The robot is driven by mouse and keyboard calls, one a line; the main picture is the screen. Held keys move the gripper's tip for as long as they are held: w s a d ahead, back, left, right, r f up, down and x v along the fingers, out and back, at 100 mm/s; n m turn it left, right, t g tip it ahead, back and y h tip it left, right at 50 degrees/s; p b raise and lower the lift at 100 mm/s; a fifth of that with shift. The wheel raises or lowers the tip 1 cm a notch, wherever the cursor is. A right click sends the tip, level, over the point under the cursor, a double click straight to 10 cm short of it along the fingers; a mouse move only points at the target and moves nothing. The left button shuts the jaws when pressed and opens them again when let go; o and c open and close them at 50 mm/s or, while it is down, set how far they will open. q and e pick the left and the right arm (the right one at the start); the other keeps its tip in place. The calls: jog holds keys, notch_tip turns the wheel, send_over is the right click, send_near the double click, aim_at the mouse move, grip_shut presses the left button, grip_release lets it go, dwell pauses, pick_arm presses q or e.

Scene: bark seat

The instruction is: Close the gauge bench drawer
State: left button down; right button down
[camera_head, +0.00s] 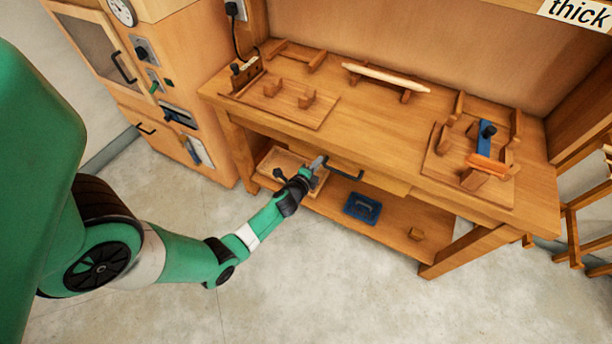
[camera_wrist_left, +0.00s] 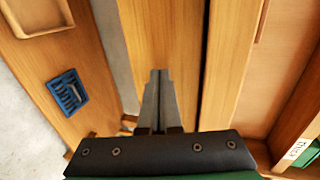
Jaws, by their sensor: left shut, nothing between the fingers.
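The gauge bench (camera_head: 390,125) stands against the back wall. Its drawer (camera_head: 385,180) is under the front edge of the top, with a black bar handle (camera_head: 345,173) near its left part. I cannot tell exactly how far the drawer stands out. My left gripper (camera_head: 319,163) is shut and empty, just left of the handle at the bench front; contact is unclear. In the left wrist view my shut fingers (camera_wrist_left: 155,75) lie over a wooden surface beside the bench top's edge. My right gripper is in neither view.
Wooden fixtures stand on the bench top. A wooden cabinet (camera_head: 190,70) is at the left. The floor in front is clear.

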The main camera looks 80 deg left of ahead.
pick_arm(q)
jog(key=f+p+v, duration=0.1)
jog(key=p+v, duration=0.1)
jog(key=v, duration=1)
jog(key=shift+s+d, duration=0.25)
jog(key=shift+r, duration=0.1)
